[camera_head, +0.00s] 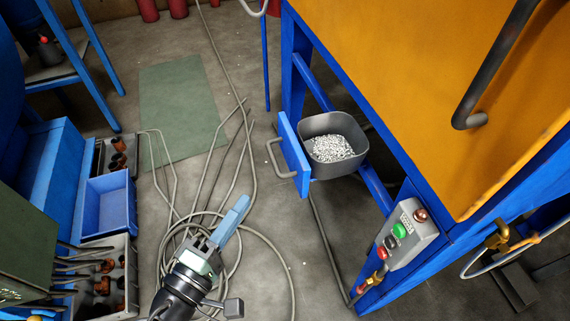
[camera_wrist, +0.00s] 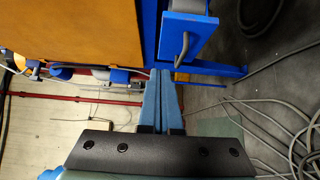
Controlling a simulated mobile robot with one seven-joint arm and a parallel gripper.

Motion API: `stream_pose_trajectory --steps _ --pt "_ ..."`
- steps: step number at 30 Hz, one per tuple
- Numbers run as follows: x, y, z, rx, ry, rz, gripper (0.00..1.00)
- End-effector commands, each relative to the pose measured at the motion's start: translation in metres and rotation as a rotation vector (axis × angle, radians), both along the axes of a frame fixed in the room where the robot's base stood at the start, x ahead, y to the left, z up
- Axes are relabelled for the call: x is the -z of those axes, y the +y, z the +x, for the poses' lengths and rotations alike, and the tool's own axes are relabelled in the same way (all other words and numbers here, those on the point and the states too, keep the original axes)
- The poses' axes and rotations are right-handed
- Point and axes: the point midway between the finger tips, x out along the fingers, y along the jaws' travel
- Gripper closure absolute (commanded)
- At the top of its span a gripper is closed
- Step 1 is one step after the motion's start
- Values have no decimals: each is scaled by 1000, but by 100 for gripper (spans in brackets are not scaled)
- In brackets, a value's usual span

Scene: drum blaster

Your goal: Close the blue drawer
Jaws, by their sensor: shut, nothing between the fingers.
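The blue drawer (camera_head: 290,156) is pulled out from under the orange cabinet. It has a blue front with a grey bar handle (camera_head: 274,158), and behind the front is a grey bin (camera_head: 331,127) holding pale granules. The drawer front also shows at the top of the wrist view (camera_wrist: 188,35), with its handle (camera_wrist: 180,57) facing me. My gripper (camera_head: 241,203) is shut and empty, with light blue fingers. In the head view it is below and left of the drawer handle, apart from it. The fingers also show in the wrist view (camera_wrist: 156,101), pointing towards the blue frame beside the drawer.
The orange cabinet (camera_head: 400,70) on a blue frame fills the right side. A control box (camera_head: 407,232) with buttons is on its leg. Cables (camera_head: 270,240) lie on the floor around my arm. Blue bins (camera_head: 108,203) and tool racks stand at left. Floor before the handle is open.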

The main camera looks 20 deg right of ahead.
Motion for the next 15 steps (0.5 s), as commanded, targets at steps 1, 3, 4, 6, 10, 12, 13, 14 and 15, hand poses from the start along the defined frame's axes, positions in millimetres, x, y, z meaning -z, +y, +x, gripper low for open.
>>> stream_pose_trajectory --steps 1,3,4,6,10,12,13,14,15 --pt "1 -7 5 5 -2 1 100" --pt "0 -16 15 5 -4 1 100" --pt "1 -21 19 6 -3 1 100" --pt "1 -32 30 6 -5 2 100" --pt "1 -52 50 5 -4 3 100" --pt "1 -62 61 4 -3 3 100" --pt "1 -66 64 4 -3 3 100" --pt "1 -72 64 5 -1 3 100" --pt "1 -79 63 5 -1 4 100"
